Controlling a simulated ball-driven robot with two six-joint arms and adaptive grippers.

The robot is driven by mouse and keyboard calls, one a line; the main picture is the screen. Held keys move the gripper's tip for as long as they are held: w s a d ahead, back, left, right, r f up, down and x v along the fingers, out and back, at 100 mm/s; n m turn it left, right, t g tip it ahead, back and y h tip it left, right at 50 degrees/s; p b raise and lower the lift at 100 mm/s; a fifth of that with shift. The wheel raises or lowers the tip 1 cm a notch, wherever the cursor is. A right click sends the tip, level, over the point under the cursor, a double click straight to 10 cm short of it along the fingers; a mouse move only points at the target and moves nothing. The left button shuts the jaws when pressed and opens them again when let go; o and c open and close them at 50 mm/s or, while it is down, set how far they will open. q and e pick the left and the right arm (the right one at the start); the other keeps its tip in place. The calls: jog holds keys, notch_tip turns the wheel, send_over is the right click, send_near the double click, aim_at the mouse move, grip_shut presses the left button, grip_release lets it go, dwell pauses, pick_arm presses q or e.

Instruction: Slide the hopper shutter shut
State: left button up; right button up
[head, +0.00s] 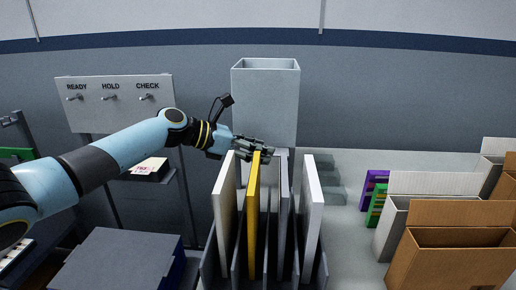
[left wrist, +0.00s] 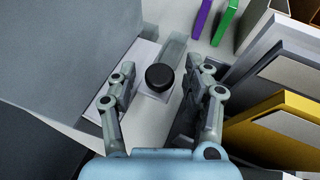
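The grey hopper (head: 265,105) stands at the back middle in the head view, and its wall (left wrist: 70,60) fills the upper left of the left wrist view. Low beside the hopper, a round black knob (left wrist: 160,77) sits on a pale grey piece (left wrist: 151,95), which looks like the shutter's handle end. My left gripper (head: 268,149) is in front of the hopper's lower part. In the left wrist view its fingers (left wrist: 163,74) are open, one on each side of the knob, with visible gaps. How far the shutter is slid is hidden. My right gripper is not in view.
A rack of upright white, yellow and grey panels (head: 253,215) stands close in front of the gripper. Cardboard (head: 450,265) and grey bins are at right, near purple and green items (head: 376,205). A switch panel (head: 115,103) is at left. Pale surface (head: 345,240) is clear right of the rack.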

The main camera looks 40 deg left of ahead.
pick_arm(q)
grip_shut()
jog(key=shift+w+a+b, duration=0.25)
jog(key=shift+w+a, duration=0.15)
jog(key=shift+w, duration=0.25)
jog(key=shift+w+a+b, duration=0.2)
jog(key=shift+w+a, duration=0.2)
jog(key=shift+w, duration=0.2)
jog(key=shift+s+r, duration=0.1)
grip_release()
jog(key=shift+v, duration=3.9)
